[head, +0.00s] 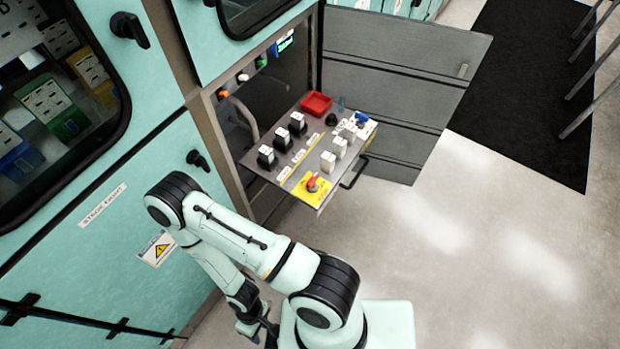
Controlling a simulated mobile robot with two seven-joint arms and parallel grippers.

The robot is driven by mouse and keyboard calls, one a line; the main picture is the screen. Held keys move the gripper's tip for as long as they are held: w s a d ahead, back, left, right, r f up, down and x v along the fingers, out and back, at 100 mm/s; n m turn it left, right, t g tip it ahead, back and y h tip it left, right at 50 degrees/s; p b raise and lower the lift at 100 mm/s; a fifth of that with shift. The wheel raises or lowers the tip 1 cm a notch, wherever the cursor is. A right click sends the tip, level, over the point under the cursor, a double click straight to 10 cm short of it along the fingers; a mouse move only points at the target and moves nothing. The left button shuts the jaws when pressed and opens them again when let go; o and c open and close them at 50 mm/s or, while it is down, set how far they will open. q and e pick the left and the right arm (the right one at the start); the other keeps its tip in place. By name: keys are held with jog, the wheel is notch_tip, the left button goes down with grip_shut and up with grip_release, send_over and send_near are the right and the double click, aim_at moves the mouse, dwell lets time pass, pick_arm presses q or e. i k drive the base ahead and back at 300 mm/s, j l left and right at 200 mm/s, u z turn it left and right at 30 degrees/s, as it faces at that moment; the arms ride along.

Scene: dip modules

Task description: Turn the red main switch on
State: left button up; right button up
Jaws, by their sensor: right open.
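The red main switch (313,182) is a red rotary knob on a yellow plate (303,192). It sits at the near corner of a pulled-out grey panel (285,150) in an open cabinet bay. The knob's handle looks turned roughly up the picture, but its marks are too small to read. My right gripper (264,334) hangs low at the bottom of the head view, below and well apart from the panel, beside my own base. It is open, and its fingers are partly hidden by my arm. No gripper is near the switch. My left gripper is not in view.
Black modules (282,140), white modules (334,154) and a red tray (317,103) are on the panel. A black handle (353,174) is at its edge. An open grey door (400,75) stands behind.

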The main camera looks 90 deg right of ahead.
aim_at(311, 183)
jog(key=j+z, duration=0.1)
jog(key=z, duration=0.4)
jog(key=i+j+z, duration=0.1)
jog(key=z, duration=0.35)
jog(key=j+z, duration=0.15)
jog(key=z, duration=0.35)
jog(key=i+j, duration=0.05)
